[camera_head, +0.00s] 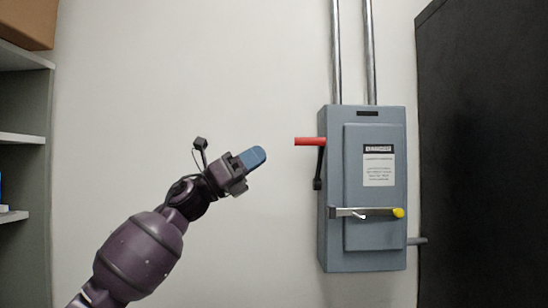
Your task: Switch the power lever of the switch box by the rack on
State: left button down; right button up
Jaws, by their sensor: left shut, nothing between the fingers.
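The grey switch box (397,230) is mounted on the wall at the right of the head view. Its red-handled power lever (310,142) is on the box's left side, with the red grip pointing left. A black part (319,170) hangs below the lever. My left gripper (254,158) is shut and empty, its blue fingertips pointing up and right. It is left of the red lever and a little lower in the picture, apart from it. My right gripper is not in view.
A door latch bar with a yellow knob (398,212) crosses the box front. Two metal conduits (371,60) rise from its top. A black panel (480,160) stands at the right. A grey shelf rack (25,138) with a cardboard box (28,22) is at the left. The wall between is bare.

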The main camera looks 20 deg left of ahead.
pick_arm(q)
jog(key=shift+s+a+f, duration=0.25)
jog(key=shift+s+a, duration=0.5)
jog(key=shift+s, duration=0.25)
